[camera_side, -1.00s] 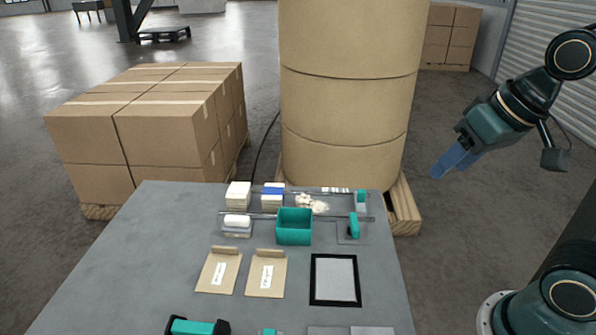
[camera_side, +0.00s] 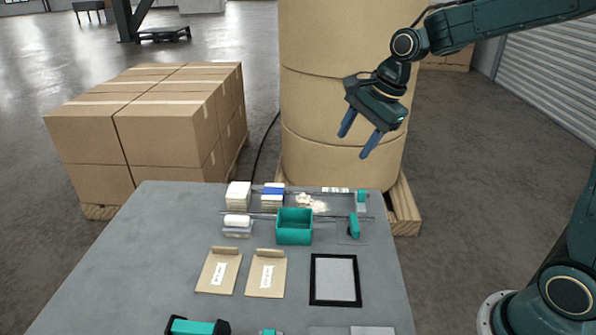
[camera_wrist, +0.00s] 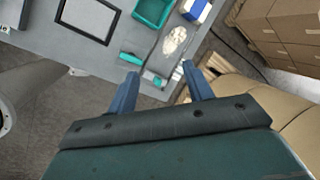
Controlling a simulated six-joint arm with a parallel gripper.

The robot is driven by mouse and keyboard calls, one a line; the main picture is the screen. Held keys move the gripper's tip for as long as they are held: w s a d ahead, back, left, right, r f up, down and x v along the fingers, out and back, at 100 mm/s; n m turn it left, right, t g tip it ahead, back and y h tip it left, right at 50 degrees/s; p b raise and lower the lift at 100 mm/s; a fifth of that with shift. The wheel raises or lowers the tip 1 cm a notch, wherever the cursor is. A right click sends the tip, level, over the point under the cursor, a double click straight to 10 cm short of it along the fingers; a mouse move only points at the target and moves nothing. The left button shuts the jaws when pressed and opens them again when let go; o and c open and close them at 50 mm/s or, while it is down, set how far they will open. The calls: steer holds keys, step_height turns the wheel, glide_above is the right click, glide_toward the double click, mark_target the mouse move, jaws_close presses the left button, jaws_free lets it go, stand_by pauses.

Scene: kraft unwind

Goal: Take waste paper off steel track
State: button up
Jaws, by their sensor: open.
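Crumpled pale waste paper (camera_side: 312,203) lies at the back of the grey table, at or beside the thin steel track (camera_side: 330,191); I cannot tell whether it touches the track. It also shows in the wrist view (camera_wrist: 175,40) as a whitish patch between and beyond my fingertips. My gripper (camera_side: 357,142) is open and empty, with blue fingers pointing down. It hangs above and behind the table's back right corner, in front of the big paper roll. In the wrist view my gripper (camera_wrist: 158,68) shows both fingers apart with nothing between them.
A teal bin (camera_side: 294,228) stands just in front of the paper. Teal clamps (camera_side: 354,226) sit to its right, and white stacks (camera_side: 238,195) to its left. The large kraft roll (camera_side: 345,90) rises behind the table. Two brown envelopes (camera_side: 219,271) and a black-framed panel (camera_side: 335,280) lie nearer.

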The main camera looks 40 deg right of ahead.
steer(key=w+d+f+m+y, duration=0.1)
steer(key=w+d+f+m, duration=0.2)
steer(key=w+f+m, duration=0.6)
steer(key=shift+w+f+g, duration=0.35)
steer(key=shift+f+g, duration=0.05)
steer(key=shift+f, duration=0.2)
steer(key=shift+f, duration=0.15)
glide_toward(309, 197)
steer(key=shift+x, duration=2.45)
steer(key=shift+w, duration=0.2)
steer(key=shift+s+x, duration=0.2)
steer(key=shift+x, duration=2.35)
steer(key=c, duration=0.7)
